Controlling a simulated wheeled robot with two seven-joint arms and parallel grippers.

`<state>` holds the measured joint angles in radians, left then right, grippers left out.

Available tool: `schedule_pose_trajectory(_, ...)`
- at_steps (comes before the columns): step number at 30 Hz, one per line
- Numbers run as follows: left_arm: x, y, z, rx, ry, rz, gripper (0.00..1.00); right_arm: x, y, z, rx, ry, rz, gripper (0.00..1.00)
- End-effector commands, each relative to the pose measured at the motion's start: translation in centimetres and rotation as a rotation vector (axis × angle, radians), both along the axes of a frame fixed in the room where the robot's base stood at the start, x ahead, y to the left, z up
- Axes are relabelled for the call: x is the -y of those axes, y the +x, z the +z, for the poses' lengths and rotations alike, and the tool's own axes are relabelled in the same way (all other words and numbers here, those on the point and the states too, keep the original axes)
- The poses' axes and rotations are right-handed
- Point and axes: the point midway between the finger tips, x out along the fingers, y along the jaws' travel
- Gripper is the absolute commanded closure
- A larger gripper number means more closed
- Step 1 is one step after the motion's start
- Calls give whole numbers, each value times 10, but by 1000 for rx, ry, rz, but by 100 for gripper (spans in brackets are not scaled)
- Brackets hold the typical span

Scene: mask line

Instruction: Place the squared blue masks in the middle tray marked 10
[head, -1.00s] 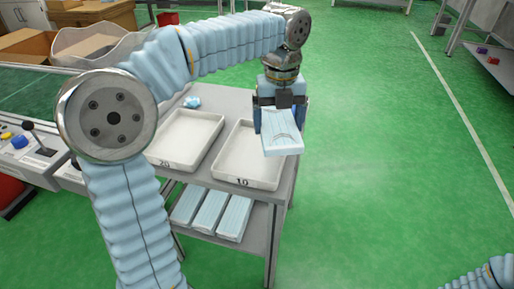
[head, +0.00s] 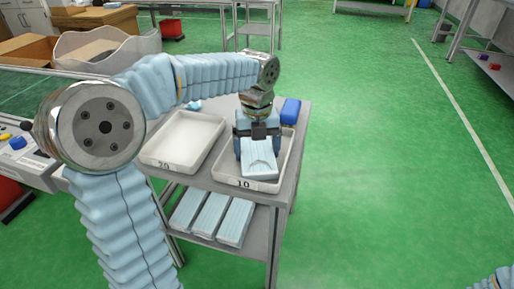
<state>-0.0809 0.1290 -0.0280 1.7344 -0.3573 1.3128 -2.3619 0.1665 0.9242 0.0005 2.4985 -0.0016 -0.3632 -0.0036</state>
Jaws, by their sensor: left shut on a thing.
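The squared blue masks (head: 259,160) form a light blue stack between the fingers of my left gripper (head: 258,150). The gripper is shut on the stack, over the tray marked 10 (head: 230,178). The stack appears inside the tray's outline; I cannot tell whether it touches the bottom. The gripper and arm hide part of this tray. The tray marked 20 (head: 163,161) stands to its left and looks empty. My right gripper is not in view; only a bit of my right arm shows at the bottom right corner.
The trays stand on a grey cart (head: 286,185). Several blue mask stacks (head: 211,214) lie on its lower shelf. A blue object (head: 290,111) sits at the cart's back right corner. A machine panel (head: 25,155) is at the left. The green floor at the right is clear.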

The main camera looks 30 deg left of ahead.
Motion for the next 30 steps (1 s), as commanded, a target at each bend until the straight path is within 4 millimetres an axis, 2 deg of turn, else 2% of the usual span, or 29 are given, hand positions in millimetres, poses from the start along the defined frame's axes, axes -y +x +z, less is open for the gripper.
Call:
schedule_pose_trajectory(1,0,0,-3,-1,0,0,45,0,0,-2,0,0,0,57)
schedule_pose_trajectory(2,0,0,-2,-1,1,0,9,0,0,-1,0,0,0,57)
schedule_pose_trajectory(4,0,0,-2,-1,1,0,0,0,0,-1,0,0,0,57)
schedule_pose_trajectory(10,0,0,-1,0,0,0,0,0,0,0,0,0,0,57)
schedule_pose_trajectory(14,0,0,9,1,1,0,0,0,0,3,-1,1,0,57)
schedule_pose_trajectory(24,0,1,85,2,0,0,0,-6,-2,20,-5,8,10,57)
schedule_pose_trajectory(30,0,1,114,1,1,0,0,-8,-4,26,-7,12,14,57)
